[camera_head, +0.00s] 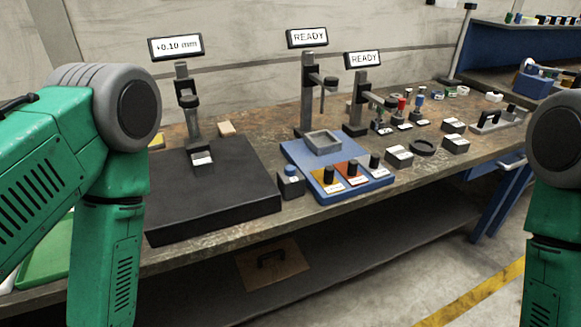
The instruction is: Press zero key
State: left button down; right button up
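A display reading "+0.10 mm" (176,46) stands at the back left above a dark gauge stand (187,105) on a black slab (235,196). A small grey box with a blue button (291,171) sits at the slab's right edge, beside the blue tray. I cannot read a label on it, so I cannot tell whether it is the zero key. My green right arm is at the right edge. Both grippers are out of the picture.
A blue tray (300,153) holds a grey square dish (322,142) and knobbed blocks. Two stands with "READY" signs (307,37) rise behind. Several small blocks and a dark ring (422,147) lie to the right on the brown bench (264,133). A lower shelf is below.

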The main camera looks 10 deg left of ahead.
aim_at(289, 169)
jog(key=i+l+u, duration=0.1)
jog(key=l, duration=0.2)
jog(key=i+l+u, duration=0.1)
jog(key=l, duration=0.25)
jog(key=i+l+u, duration=0.1)
jog(key=i+l, duration=0.15)
jog(key=i+l+u, duration=0.1)
jog(key=l, duration=0.35)
jog(key=i+l+u, duration=0.1)
jog(key=l, duration=0.25)
jog(key=i+l+u, duration=0.1)
jog(key=l, duration=0.3)
jog(key=i, duration=0.05)
